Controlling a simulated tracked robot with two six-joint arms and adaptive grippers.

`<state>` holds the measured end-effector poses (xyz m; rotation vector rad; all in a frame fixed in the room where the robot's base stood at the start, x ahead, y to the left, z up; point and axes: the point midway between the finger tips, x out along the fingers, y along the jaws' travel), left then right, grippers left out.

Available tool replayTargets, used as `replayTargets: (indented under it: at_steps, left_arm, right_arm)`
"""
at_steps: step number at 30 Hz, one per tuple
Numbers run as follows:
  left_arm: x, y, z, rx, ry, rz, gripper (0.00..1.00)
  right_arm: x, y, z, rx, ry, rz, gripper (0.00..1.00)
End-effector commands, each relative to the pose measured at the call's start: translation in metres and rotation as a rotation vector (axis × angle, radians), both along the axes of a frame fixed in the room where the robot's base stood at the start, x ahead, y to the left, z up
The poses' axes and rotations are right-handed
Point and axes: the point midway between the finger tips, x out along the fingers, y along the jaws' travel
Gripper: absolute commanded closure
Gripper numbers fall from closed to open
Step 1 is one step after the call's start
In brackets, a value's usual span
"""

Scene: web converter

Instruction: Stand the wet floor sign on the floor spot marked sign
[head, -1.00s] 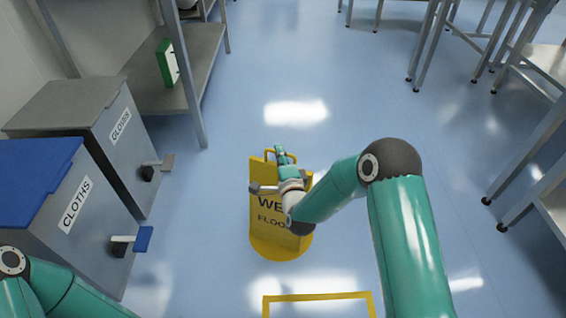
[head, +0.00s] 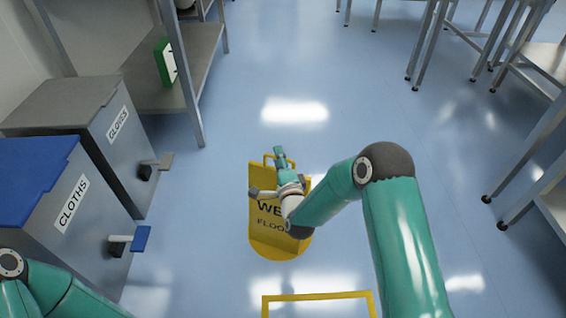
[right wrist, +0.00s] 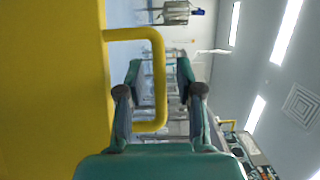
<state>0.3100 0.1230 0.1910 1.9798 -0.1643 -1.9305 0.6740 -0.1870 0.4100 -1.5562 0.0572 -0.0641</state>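The yellow wet floor sign (head: 266,228) stands upright on the blue floor, with its dark lettering partly covered by my right arm. My right gripper (head: 273,172) is at the top of the sign. In the right wrist view, the sign's yellow panel (right wrist: 50,90) fills the left side. Its loop handle (right wrist: 160,85) lies between the two spread fingers of the right gripper (right wrist: 160,76), with gaps on both sides. The yellow floor outline (head: 318,296) shows at the bottom edge, nearer than the sign; no label on it is visible. My left gripper is out of view.
A grey bin labelled CLOTHS with a blue lid (head: 38,170) and a grey-lidded GLOVES bin (head: 70,105) stand at the left. A metal shelf (head: 190,60) is behind them. Metal tables (head: 550,70) line the right. The floor between is clear.

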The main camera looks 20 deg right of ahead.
Motion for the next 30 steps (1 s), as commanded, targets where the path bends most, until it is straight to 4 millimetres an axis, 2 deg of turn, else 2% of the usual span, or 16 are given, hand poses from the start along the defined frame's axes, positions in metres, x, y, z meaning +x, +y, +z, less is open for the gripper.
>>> replayTargets:
  at_steps: [5,18,23,26,29,30]
  left_arm:
    - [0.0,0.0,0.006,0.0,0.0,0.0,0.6]
    - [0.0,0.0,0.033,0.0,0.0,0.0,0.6]
    - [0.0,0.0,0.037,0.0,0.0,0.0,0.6]
    - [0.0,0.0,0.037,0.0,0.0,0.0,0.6]
    - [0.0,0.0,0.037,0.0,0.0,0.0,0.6]
    - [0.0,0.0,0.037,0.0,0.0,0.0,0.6]
  right_arm:
    - [-0.012,0.001,0.002,0.0,0.003,0.001,0.64]
    - [-0.094,0.007,0.001,0.0,0.005,0.001,0.64]
    - [-0.113,0.009,0.0,-0.001,0.004,0.0,0.64]
    - [-0.12,0.01,-0.006,-0.023,0.035,0.009,0.64]
    - [-0.125,0.014,-0.026,-0.094,0.134,0.042,0.64]
    - [-0.128,0.017,-0.038,-0.138,0.195,0.068,0.64]
